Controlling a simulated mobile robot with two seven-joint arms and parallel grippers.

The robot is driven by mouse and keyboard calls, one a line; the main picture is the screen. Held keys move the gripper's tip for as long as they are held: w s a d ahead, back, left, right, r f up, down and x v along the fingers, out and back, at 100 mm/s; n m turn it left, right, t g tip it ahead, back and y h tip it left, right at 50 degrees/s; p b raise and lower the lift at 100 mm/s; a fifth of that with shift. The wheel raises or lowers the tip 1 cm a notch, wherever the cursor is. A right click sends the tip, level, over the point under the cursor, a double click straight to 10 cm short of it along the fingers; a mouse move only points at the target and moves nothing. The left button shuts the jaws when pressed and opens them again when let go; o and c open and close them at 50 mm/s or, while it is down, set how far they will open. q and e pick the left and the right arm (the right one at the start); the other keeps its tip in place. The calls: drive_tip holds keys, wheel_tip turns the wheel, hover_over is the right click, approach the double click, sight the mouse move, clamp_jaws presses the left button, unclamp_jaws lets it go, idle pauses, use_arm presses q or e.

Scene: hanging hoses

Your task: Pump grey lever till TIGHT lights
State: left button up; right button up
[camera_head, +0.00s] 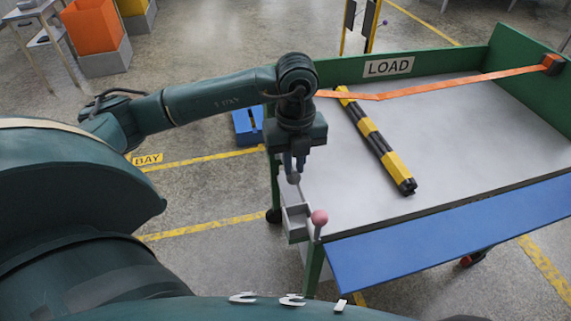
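My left gripper (294,167) points down over the near left corner of the green cart. Its fingers are right at a small grey ball knob (293,178), which looks like the top of the grey lever. The fingers hide part of it, and I cannot tell whether they grip it. A pink ball knob (319,217) on a short stem stands nearer to me, apart from the gripper. An orange strap (440,86) runs across the cart bed over the end of a black and yellow bar (375,138). No TIGHT lamp can be made out. My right gripper is out of view.
The cart has a green back wall with a LOAD sign (388,67) and a blue front flap (450,235). A grey tray (296,214) hangs at its left corner. A blue object (248,126) lies on the floor behind. An orange bin (91,27) stands far left.

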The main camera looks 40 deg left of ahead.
sight(295, 176)
use_arm(q)
drive_tip(key=shift+f, duration=0.25)
drive_tip(key=shift+s+d+f+b, duration=0.2)
drive_tip(key=shift+f+b, duration=0.4)
drive_tip(key=shift+f, duration=0.1)
drive_tip(key=shift+s+d+f+b, duration=0.15)
drive_tip(key=shift+d+f+b, duration=0.05)
drive_tip(key=shift+f+b, duration=0.45)
drive_tip(key=shift+f+b, duration=0.8)
drive_tip(key=shift+f, duration=0.3)
drive_tip(key=shift+w+a+r+p, duration=0.1)
drive_tip(key=shift+r+p, duration=0.95)
drive_tip(key=shift+r, duration=0.4)
drive_tip(key=shift+w+a+r+p, duration=0.1)
drive_tip(key=shift+r+p, duration=0.95)
drive_tip(key=shift+r, duration=0.35)
drive_tip(key=shift+w+a+r+p, duration=0.25)
drive_tip(key=shift+r+p, duration=0.15)
drive_tip(key=shift+r, duration=0.3)
drive_tip(key=shift+w+a+r+p, duration=0.15)
drive_tip(key=shift+a+r+p, duration=0.1)
drive_tip(key=shift+r+p, duration=0.35)
drive_tip(key=shift+w+a+r+p, duration=0.2)
drive_tip(key=shift+a+r+p, duration=0.05)
drive_tip(key=shift+r, duration=0.55)
